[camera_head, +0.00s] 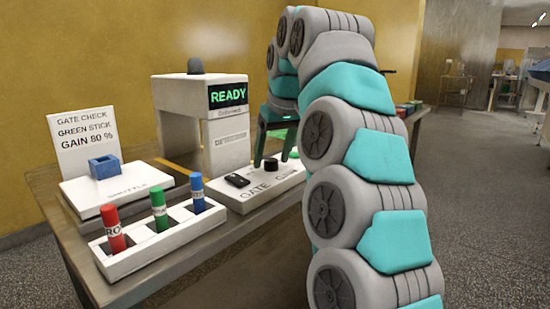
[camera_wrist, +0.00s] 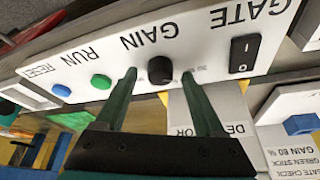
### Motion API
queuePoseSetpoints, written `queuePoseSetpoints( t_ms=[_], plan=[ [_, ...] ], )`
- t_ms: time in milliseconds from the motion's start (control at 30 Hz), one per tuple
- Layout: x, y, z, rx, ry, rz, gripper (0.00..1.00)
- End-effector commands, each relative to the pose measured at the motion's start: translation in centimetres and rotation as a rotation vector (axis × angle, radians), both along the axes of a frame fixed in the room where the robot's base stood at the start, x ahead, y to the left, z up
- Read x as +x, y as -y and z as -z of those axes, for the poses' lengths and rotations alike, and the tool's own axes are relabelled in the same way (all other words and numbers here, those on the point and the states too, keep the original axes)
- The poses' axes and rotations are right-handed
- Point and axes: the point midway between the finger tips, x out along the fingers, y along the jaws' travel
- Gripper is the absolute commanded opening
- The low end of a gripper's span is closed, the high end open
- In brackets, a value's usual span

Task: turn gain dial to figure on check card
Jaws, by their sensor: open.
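The gain dial (camera_wrist: 160,69) is a round black knob on a white panel (camera_wrist: 105,52) labelled GAIN, upside down in the wrist view. In the head view the dial (camera_head: 271,164) sits on the panel below my gripper (camera_head: 274,158). In the wrist view the two dark green fingers of my gripper (camera_wrist: 159,76) are open, one on each side of the dial, with gaps to it. Whether the tips are level with the knob is unclear. The dial's setting is too small to read. The check card (camera_head: 83,138) reads GATE CHECK, GREEN STICK, GAIN 80 %.
A black GATE switch (camera_wrist: 243,53) and green RUN (camera_wrist: 101,81) and blue RESET (camera_wrist: 61,90) buttons flank the dial. The detector arch (camera_head: 184,112) shows READY (camera_head: 228,95). Red (camera_head: 113,228), green (camera_head: 159,209) and blue (camera_head: 197,192) sticks stand in a white rack (camera_head: 160,245).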

Motion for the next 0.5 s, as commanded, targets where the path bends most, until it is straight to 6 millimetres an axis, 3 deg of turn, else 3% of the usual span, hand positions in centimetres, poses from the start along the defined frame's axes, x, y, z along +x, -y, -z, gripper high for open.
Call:
queuePoseSetpoints(
  t_ms=[333,500],
  plan=[
    [0.22,-0.11,0.15,0.000,0.000,-0.001,0.71],
    [0.21,-0.11,0.13,0.000,0.000,0.000,0.52]
  ],
)
